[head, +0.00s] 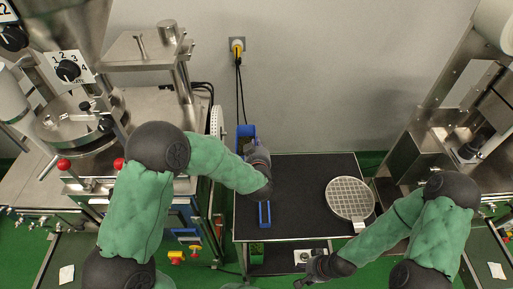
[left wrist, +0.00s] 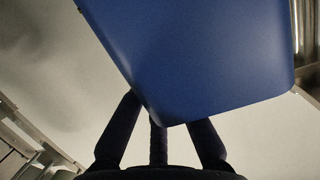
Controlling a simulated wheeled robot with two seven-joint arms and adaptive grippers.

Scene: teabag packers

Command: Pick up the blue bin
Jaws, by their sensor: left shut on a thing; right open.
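A blue bin (head: 246,130) shows at the table's far left corner, partly hidden by my left gripper (head: 256,152). My left gripper is shut on it. In the left wrist view a large blue wall of the bin (left wrist: 200,55) fills the upper middle, tilted in the picture, with the dark fingers of my left gripper (left wrist: 160,125) against its lower edge. A second, narrow blue piece (head: 265,214) lies on the black table in front of my left wrist. My right gripper (head: 302,279) is open and empty, low in front of the table.
The black table (head: 300,190) carries a round metal grid with a handle (head: 350,198) at its right; the middle is clear. Packing machines stand at the left (head: 100,140) and right (head: 460,140). A yellow plug with a black cable (head: 238,46) is on the wall behind.

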